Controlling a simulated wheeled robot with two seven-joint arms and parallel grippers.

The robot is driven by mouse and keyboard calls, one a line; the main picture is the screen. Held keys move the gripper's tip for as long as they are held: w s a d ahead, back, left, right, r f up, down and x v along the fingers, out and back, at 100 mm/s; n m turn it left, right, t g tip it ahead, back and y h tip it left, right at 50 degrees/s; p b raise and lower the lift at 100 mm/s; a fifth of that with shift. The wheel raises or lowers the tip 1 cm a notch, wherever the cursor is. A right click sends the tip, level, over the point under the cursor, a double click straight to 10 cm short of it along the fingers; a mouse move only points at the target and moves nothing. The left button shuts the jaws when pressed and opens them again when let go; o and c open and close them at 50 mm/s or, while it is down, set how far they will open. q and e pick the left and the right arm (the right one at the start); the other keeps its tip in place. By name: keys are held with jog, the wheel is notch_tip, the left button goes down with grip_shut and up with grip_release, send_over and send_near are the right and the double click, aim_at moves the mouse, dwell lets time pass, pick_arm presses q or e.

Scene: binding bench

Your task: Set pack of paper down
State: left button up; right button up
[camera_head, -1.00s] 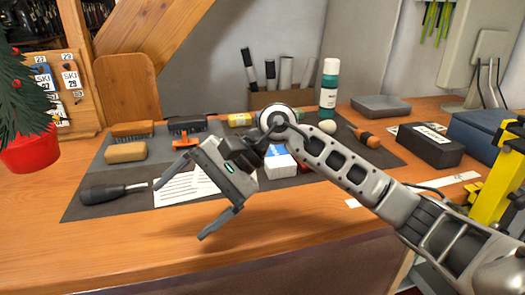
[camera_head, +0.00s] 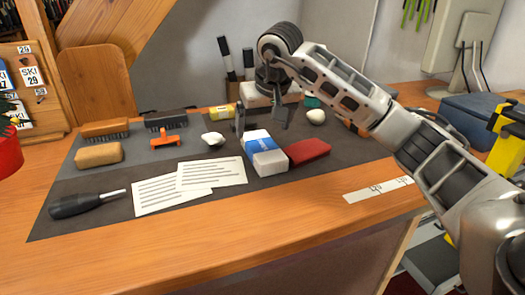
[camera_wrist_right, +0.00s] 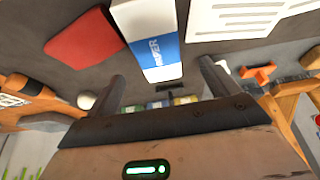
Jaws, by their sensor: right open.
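The pack of paper (camera_head: 264,153) is a white box with a blue band. It lies on the dark mat (camera_head: 110,170) near the middle and also shows in the right wrist view (camera_wrist_right: 152,45), with "PAPER" on the band. My right gripper (camera_head: 262,119) is open and empty. It is at the far end of the pack, with one finger just left of it and one behind it. My left gripper is out of view.
A red block (camera_head: 307,151) lies right beside the pack. Printed sheets (camera_head: 211,173) lie left of it, with a white lump (camera_head: 213,139) behind them. A screwdriver (camera_head: 85,203), tan block (camera_head: 98,154) and brushes are further left.

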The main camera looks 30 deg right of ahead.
aim_at(262, 143)
jog(key=shift+p+x, duration=0.4)
jog(key=shift+x, duration=2.75)
jog(key=shift+s+d, duration=0.1)
jog(key=shift+d, duration=0.05)
jog(key=c, duration=1.2)
jog(key=shift+r, duration=0.1)
jog(key=shift+c, duration=0.7)
jog(key=shift+r, duration=0.1)
